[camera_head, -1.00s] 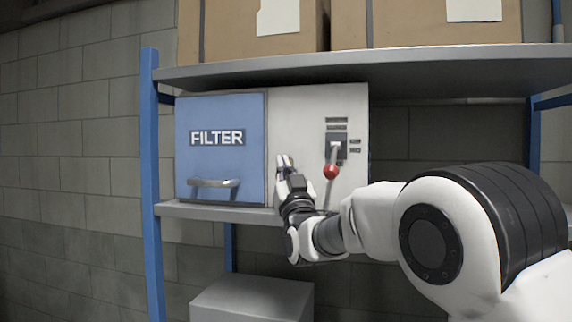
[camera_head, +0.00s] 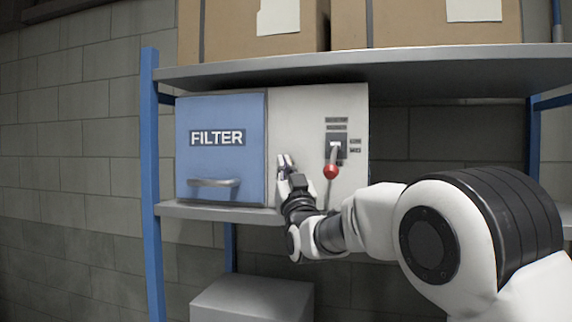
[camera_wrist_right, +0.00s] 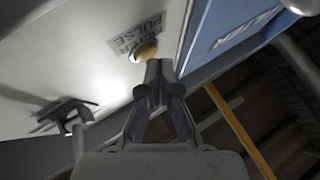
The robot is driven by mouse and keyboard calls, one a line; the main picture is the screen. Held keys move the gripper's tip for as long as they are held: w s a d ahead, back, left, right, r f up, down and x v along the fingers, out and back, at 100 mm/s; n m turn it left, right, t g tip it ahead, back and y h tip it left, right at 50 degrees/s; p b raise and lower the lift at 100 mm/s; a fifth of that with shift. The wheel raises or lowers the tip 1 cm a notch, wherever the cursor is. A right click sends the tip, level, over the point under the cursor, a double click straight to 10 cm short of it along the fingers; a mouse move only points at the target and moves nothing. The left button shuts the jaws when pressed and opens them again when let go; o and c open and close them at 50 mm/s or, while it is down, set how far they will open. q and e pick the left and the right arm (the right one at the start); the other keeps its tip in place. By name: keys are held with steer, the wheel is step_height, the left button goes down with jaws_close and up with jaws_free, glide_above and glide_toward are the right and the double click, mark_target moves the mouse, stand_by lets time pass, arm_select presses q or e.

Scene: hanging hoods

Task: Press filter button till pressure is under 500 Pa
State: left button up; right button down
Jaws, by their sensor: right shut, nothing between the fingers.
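The filter unit has a white panel (camera_head: 300,110) beside a blue door (camera_head: 220,165) marked FILTER. In the right wrist view, a round yellow button (camera_wrist_right: 146,50) sits on the panel beside a FILTER PULSE label (camera_wrist_right: 138,33). My right gripper (camera_head: 286,163) is shut and empty, its tips at the panel. In the wrist view, the fingertips (camera_wrist_right: 159,66) are right beside the button's edge; I cannot tell whether they touch it. The gripper hides the button in the head view. No readable pressure value shows. My left gripper is not in view.
A lever with a red knob (camera_head: 331,171) hangs on the panel right of my gripper. The unit stands on a shelf with blue posts (camera_head: 150,190), under an upper shelf (camera_head: 400,68) holding cardboard boxes (camera_head: 425,25). A grey box (camera_head: 252,300) stands below.

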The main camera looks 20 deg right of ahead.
steer(key=shift+w+d, duration=0.15)
steer(key=shift+w, duration=0.1)
steer(key=shift+r, duration=0.3)
stand_by(0.9)
steer(key=shift+s, duration=0.1)
steer(key=shift+s+a+f+b, duration=0.3)
steer(key=shift+f+b, duration=0.1)
steer(key=shift+b, duration=0.35)
steer(key=s+a+b, duration=0.1)
steer(key=s+b, duration=0.1)
steer(key=s+a+b, duration=0.1)
steer(key=s, duration=0.1)
steer(key=shift+a+b, duration=0.3)
